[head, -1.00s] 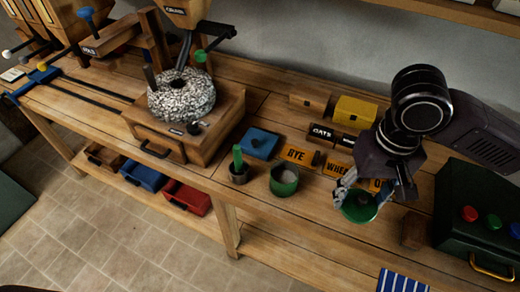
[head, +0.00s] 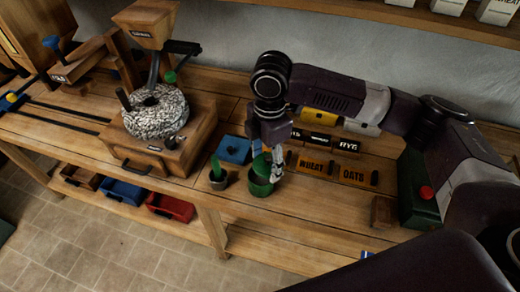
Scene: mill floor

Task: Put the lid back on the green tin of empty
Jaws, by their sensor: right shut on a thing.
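The green tin (head: 260,188) stands on the bench, right of the small pot with the green handle. My right gripper (head: 271,168) is over the tin, shut on the green lid (head: 261,165). The lid is tilted, one edge up, at the tin's mouth. Whether it touches the rim I cannot tell. The lid and the fingers hide most of the tin's opening. My left gripper is not in view.
A small pot (head: 218,180) with a green handle is close left of the tin, and a blue lidded box (head: 235,150) is behind. Labelled wooden blocks (head: 315,168) lie to the right. The stone mill (head: 155,110) stands at left. The bench's front edge is near the tin.

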